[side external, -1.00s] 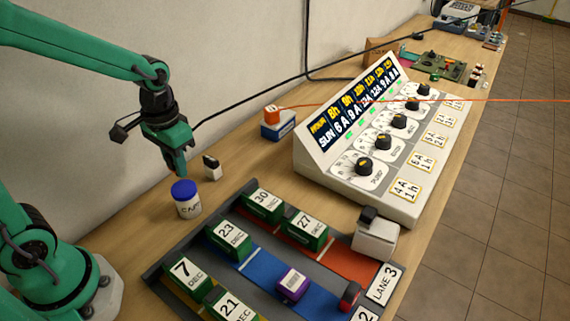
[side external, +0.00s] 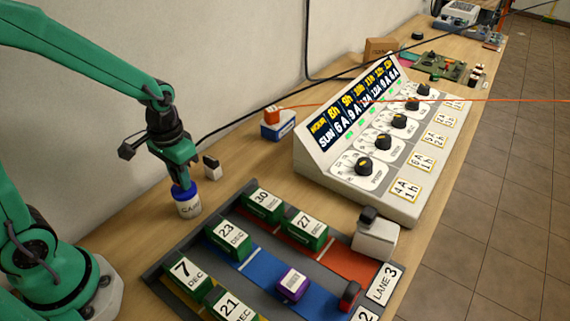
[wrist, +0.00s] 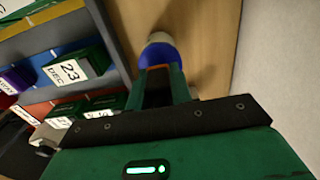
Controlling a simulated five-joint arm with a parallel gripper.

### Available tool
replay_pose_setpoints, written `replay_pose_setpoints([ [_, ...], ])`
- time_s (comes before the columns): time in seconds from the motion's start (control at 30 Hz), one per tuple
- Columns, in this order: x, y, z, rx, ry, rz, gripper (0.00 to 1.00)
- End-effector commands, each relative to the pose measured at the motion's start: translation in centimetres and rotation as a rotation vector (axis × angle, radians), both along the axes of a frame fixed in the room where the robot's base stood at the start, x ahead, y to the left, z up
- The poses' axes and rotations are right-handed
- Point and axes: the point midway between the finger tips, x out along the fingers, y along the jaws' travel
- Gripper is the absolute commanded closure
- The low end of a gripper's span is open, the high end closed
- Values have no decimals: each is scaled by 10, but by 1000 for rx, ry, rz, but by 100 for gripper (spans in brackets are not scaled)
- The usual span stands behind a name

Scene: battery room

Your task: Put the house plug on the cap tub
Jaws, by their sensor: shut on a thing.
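The cap tub (side external: 189,208) is a white jar with a blue lid, upright on the bench left of the lane tray. In the wrist view the tub (wrist: 160,38) stands at the fingertips. An orange plug (side external: 272,112) with an orange cable sits on a blue and white block (side external: 278,131), well away from my gripper. I cannot tell for certain that it is the house plug.
A small black and white piece (side external: 212,168) stands close behind the tub. The lane tray (side external: 152,274) with green dated blocks lies to the front right. A sloped timer console (side external: 390,190) stands further right. The orange cable (side external: 430,101) stretches across to the right.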

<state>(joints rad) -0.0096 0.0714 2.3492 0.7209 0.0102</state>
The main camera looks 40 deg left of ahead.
Motion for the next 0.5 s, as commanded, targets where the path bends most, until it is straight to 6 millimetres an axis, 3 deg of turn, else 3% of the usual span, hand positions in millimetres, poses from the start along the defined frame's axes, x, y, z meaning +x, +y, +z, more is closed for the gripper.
replay_pose_setpoints([
  [0.23, 0, 0, -3, 0, 1, 0, 100],
  [0.27, 0, 0, -3, 0, 0, 0, 73],
  [0.33, 0, 0, -3, 0, 0, 0, 59],
  [0.5, 0, 0, -3, 0, 0, 0, 57],
])
